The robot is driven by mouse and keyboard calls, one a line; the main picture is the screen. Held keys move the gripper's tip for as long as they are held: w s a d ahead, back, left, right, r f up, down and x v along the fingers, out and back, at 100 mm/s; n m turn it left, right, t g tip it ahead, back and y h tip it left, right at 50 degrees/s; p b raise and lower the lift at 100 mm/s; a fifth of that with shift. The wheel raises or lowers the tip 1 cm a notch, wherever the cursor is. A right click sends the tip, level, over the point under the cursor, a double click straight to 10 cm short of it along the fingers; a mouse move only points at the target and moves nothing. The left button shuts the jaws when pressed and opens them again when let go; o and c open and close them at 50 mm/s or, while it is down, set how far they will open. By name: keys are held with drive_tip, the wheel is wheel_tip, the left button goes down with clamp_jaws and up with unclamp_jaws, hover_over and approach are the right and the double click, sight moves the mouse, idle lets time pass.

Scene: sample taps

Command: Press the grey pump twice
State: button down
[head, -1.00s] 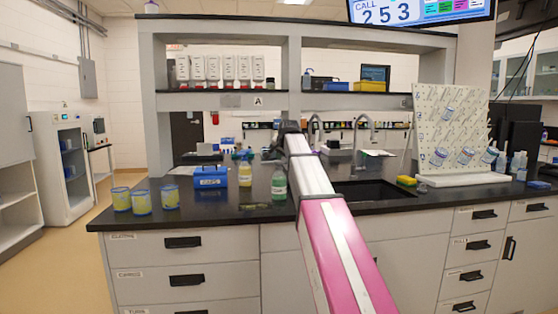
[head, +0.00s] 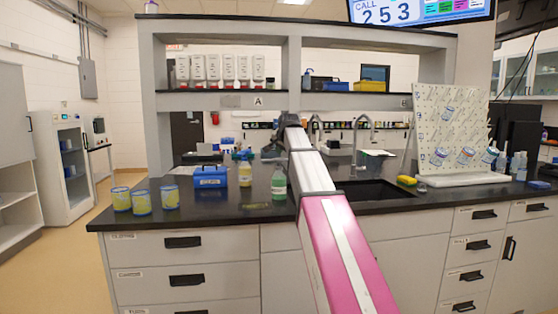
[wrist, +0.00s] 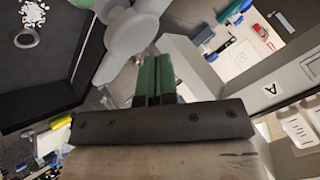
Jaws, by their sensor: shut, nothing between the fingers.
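My gripper (wrist: 157,60) shows in the wrist view as two green fingers closed side by side, with nothing between them. A large pale grey rounded form (wrist: 124,36), which looks like the grey pump, is just beyond and to the left of the fingertips. It overlaps them closely in the picture; I cannot tell whether they touch. In the head view, the dark end of my arm (head: 272,147) is over the back of the counter. The fingers are too small to make out there, and I cannot pick out the pump, perhaps hidden by my arm.
On the black counter (head: 240,210) stand several yellow-filled cups (head: 170,197), a blue box (head: 210,177) and a green-labelled bottle (head: 279,182). A sink (head: 380,191) and a pegboard (head: 445,130) are to the right. The shelf unit (head: 155,110) rises behind.

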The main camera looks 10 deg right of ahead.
drive_tip(key=shift+r, duration=0.1)
drive_tip(key=shift+r, duration=2.45)
idle(0.8)
wheel_tip(320, 180, up, 4)
drive_tip(key=shift+f, duration=0.15)
drive_tip(key=shift+f, duration=0.15)
drive_tip(key=shift+f, duration=4.25)
drive_tip(key=shift+f, duration=0.15)
drive_tip(key=shift+f, duration=0.25)
